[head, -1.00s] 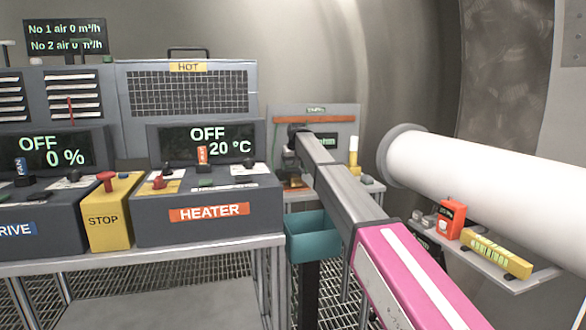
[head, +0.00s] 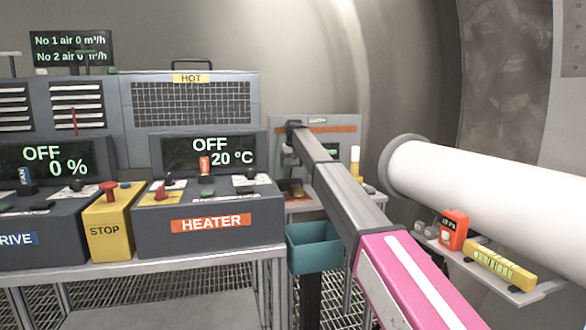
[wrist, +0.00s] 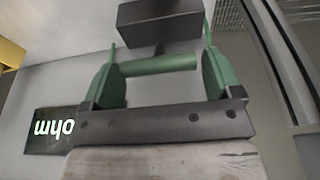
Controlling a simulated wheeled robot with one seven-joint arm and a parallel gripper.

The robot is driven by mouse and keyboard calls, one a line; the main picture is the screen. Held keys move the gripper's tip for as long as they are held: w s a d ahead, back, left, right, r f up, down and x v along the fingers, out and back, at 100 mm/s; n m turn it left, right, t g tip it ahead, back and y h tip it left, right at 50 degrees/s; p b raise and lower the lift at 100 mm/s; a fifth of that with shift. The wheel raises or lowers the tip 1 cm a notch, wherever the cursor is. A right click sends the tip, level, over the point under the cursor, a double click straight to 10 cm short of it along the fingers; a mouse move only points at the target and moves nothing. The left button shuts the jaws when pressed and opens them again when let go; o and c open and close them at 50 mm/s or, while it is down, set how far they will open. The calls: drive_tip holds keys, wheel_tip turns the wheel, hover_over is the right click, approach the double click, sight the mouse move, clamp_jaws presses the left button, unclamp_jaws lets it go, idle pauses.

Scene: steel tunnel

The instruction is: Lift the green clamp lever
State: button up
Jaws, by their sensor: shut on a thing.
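The dark gripper palm (wrist: 160,124) lies below, with a gap to the bar. In the head view my gripper (head: 292,136) is small at the far end of my arm, in front of a grey panel (head: 340,128). The lever cannot be made out there.
A heater unit (head: 209,222) and a yellow stop box (head: 106,230) stand on the bench at left. A teal bin (head: 314,250) sits beside my arm. A big white pipe (head: 480,195) is at right, above a shelf with a red device (head: 453,229) and a yellow device (head: 498,262).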

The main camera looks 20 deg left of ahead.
drive_tip(key=shift+w+a+r, duration=0.2)
drive_tip(key=shift+w+a, duration=0.2)
drive_tip(key=shift+w, duration=0.25)
drive_tip(key=shift+w+a+r, duration=0.15)
drive_tip(key=shift+w+a, duration=0.25)
drive_tip(key=shift+w, duration=0.25)
drive_tip(key=shift+w+a, duration=0.3)
drive_tip(key=shift+w, duration=0.15)
drive_tip(key=shift+w+f, duration=0.1)
idle(0.4)
drive_tip(key=o, duration=1.1)
drive_tip(key=shift+f, duration=0.1)
drive_tip(key=v, duration=1.1)
